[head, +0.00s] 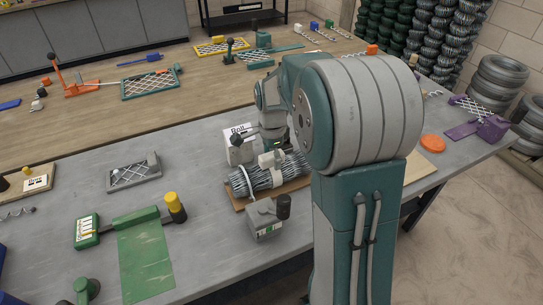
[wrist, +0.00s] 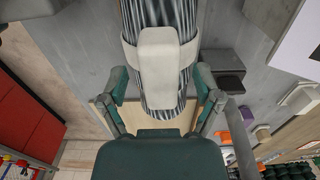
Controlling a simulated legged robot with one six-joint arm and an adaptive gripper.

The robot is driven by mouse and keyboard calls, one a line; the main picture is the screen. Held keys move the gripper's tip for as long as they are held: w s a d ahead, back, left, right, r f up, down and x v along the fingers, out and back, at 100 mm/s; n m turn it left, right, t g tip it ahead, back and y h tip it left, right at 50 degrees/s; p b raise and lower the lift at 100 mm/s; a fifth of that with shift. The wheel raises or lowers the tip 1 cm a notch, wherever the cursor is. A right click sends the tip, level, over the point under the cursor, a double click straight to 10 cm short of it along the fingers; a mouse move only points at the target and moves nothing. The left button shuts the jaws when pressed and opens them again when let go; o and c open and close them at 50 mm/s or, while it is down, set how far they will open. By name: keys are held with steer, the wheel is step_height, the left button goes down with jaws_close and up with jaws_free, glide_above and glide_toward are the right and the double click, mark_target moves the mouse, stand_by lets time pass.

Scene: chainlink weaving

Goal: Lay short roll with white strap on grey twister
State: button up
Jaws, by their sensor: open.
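The roll with the white strap (head: 243,184) is a bundle of grey wire lying on a brown board on the grey table. In the wrist view the roll (wrist: 158,18) runs up the picture, with its white strap (wrist: 158,60) facing the camera. My gripper (head: 272,152) is over the roll, partly hidden by my arm in the head view. In the wrist view its open fingers (wrist: 161,82) stand on either side of the roll near the strap, apart from it. A grey mesh-topped device (head: 135,176) lies flat to the left; I cannot tell whether it is the grey twister.
A grey box with a dark knob (head: 264,221) stands just in front of the roll. A white labelled box (head: 239,143) stands behind it. A green device with a yellow knob (head: 145,217) lies at left front. An orange disc (head: 433,143) lies right. Bare table separates the mesh device and roll.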

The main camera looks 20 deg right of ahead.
step_height(320, 180, up, 12)
stand_by(0.4)
steer(key=shift+f, duration=0.1)
stand_by(0.3)
steer(key=s+a+n+t, duration=0.2)
steer(key=s+a+n, duration=0.2)
steer(key=s+n, duration=0.5)
steer(key=s+a+n+t, duration=0.3)
steer(key=s+a+n, duration=0.2)
steer(key=s+n, duration=0.4)
steer(key=s+r, duration=0.1)
steer(key=s, duration=0.3)
steer(key=shift+a+t, duration=0.3)
stand_by(0.8)
